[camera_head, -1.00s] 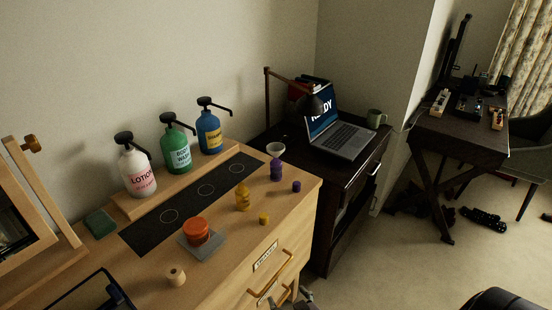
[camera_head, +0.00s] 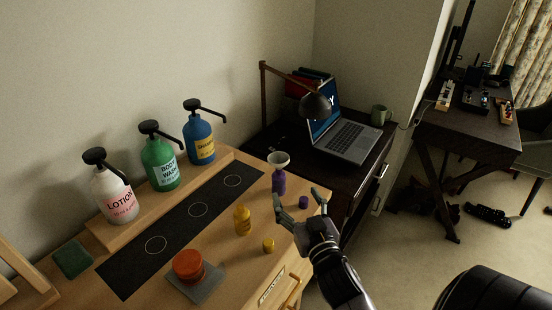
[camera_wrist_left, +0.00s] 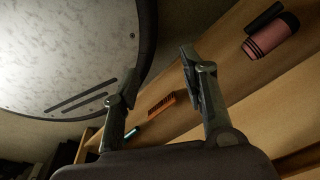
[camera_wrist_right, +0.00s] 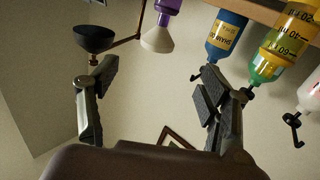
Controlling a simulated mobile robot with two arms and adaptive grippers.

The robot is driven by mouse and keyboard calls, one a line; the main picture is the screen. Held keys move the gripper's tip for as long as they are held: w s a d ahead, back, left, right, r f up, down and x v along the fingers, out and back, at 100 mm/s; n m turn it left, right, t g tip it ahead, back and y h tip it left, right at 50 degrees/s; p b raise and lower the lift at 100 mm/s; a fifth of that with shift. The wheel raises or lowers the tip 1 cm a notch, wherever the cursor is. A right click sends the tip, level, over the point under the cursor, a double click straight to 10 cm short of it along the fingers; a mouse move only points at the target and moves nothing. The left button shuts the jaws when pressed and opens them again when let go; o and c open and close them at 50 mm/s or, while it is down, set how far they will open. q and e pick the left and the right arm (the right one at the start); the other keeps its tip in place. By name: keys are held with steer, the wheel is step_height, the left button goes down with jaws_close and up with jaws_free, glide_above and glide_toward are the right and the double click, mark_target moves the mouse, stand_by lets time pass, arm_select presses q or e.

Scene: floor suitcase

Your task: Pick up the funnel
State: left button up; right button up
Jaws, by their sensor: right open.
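The funnel (camera_head: 278,158) is pale, wide mouth up, on top of the purple bottle (camera_head: 279,182) near the far end of the wooden dresser. In the right wrist view, which looks upside down, the funnel (camera_wrist_right: 157,39) meets the neck of the purple bottle (camera_wrist_right: 167,6). My right gripper (camera_head: 301,198) is open and empty, fingers spread, over the dresser's right edge, in front of and right of the purple bottle. It is apart from the funnel. My left gripper (camera_wrist_left: 158,78) shows only in its wrist view, open and with nothing between its fingers.
A yellow bottle (camera_head: 242,221), yellow cap (camera_head: 268,246) and purple cap (camera_head: 303,202) stand near my right gripper. The orange container (camera_head: 188,266) is closer. Three pump bottles, including the blue one (camera_head: 199,138), line the back. A lamp (camera_head: 316,106) stands behind the funnel.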

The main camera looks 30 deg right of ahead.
steer(key=p, duration=0.1)
glide_toward(279, 162)
steer(key=p+x, duration=0.1)
steer(key=x, duration=0.4)
steer(key=shift+w+a, duration=0.1)
steer(key=p+x, duration=0.1)
steer(key=x, duration=0.3)
steer(key=shift+w, duration=0.4)
arm_select(q)
steer(key=shift+g, duration=0.3)
steer(key=s+r, duration=0.3)
steer(key=s, duration=0.1)
steer(key=shift+s+a+r, duration=0.1)
steer(key=shift+a+r, duration=0.05)
steer(key=shift+a, duration=0.15)
arm_select(e)
steer(key=shift+c, duration=0.2)
arm_select(q)
steer(key=shift+w, duration=0.35)
arm_select(e)
steer(key=c, duration=0.8)
